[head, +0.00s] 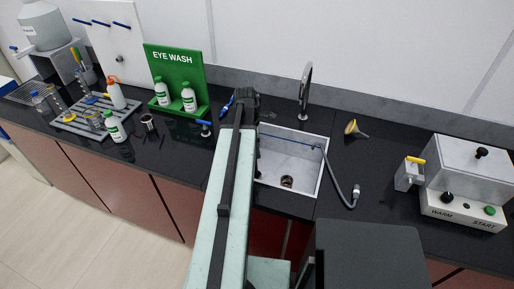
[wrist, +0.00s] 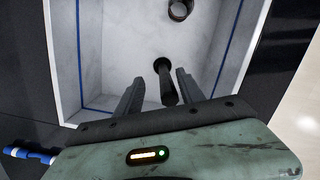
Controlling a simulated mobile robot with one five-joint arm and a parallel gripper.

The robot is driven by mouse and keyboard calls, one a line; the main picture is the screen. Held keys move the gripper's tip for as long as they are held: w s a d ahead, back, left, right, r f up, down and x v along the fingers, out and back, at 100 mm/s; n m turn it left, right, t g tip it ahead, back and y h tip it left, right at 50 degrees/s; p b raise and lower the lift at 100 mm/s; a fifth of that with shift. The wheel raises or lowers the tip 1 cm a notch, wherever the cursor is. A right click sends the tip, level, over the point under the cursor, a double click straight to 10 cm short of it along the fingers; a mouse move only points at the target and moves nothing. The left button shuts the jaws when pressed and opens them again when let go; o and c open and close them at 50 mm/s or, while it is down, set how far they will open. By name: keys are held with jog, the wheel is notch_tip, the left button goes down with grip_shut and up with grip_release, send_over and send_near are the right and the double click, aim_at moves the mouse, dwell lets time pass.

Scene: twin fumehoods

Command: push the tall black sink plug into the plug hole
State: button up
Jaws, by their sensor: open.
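The tall black sink plug (wrist: 167,88) is in the sink, between the two fingers of my gripper (wrist: 160,76) in the wrist view. My gripper is open, with a gap visible on both sides of the plug. The plug hole (wrist: 181,9) is a dark ring in the sink floor at the top of the wrist view, apart from the plug. In the head view the plug hole (head: 287,181) shows near the front of the sink (head: 309,183). The plug and my fingers are hidden there behind my arm.
A grey hose (head: 341,181) hangs over the sink's right side. The tap (head: 305,90) stands behind it. A yellow funnel (head: 352,127) and a white heater box (head: 465,185) are to the right. Green-labelled bottles (head: 189,100) and a rack (head: 85,116) are to the left.

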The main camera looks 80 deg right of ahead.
jog(key=r+p, duration=0.1)
jog(key=r, duration=0.1)
jog(key=r+p, duration=0.4)
jog(key=shift+w+a, duration=0.1)
jog(key=shift+w, duration=0.3)
jog(key=shift+f, duration=0.1)
